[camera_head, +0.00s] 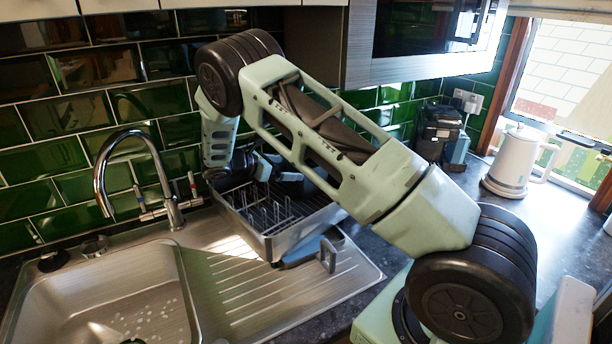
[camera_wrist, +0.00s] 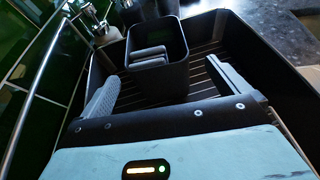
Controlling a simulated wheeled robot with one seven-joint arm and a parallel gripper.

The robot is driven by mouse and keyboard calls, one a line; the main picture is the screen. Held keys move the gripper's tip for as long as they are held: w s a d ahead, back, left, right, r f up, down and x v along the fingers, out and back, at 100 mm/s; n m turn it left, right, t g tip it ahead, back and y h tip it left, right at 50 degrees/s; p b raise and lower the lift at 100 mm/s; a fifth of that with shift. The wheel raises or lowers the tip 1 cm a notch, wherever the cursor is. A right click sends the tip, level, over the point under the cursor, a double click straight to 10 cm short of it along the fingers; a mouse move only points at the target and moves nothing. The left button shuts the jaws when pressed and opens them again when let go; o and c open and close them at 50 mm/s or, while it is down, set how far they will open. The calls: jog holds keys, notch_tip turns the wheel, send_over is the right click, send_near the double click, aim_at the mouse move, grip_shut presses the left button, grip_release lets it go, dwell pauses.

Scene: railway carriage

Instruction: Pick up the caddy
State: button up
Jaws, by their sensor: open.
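The caddy (camera_wrist: 160,82) is a dark, open-topped box in the wrist view. It stands at the far part of the dish rack (camera_wrist: 268,62) and has grey bars or handles inside its top. My gripper (camera_wrist: 164,70) is open, with one grey finger to the left of the caddy and one to the right. I see no contact, and the depth of the fingers beside it is unclear. In the head view my arm reaches down over the rack (camera_head: 262,238) and mostly hides the caddy and the fingers.
A sink (camera_head: 100,295) with a curved tap (camera_head: 103,180) lies left of the rack. Green tiles rise close behind. A grey-handled item (camera_head: 328,252) sits at the rack's front. A white kettle (camera_head: 515,160) and a dark appliance (camera_head: 437,132) stand at right. A microwave (camera_head: 425,40) hangs above.

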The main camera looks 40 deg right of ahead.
aim_at(295, 167)
jog(key=x, duration=0.2)
jog(key=shift+d+f+p, duration=0.1)
jog(key=shift+d+p, duration=0.2)
jog(key=shift+p, duration=0.05)
jog(key=p+x, duration=0.3)
jog(key=x, duration=0.1)
jog(key=shift+w+d, duration=0.15)
jog(key=shift+d, duration=0.2)
jog(key=shift+d+f, duration=0.25)
jog(key=c, duration=1)
jog(key=shift+c, duration=0.2)
jog(key=shift+r, duration=0.15)
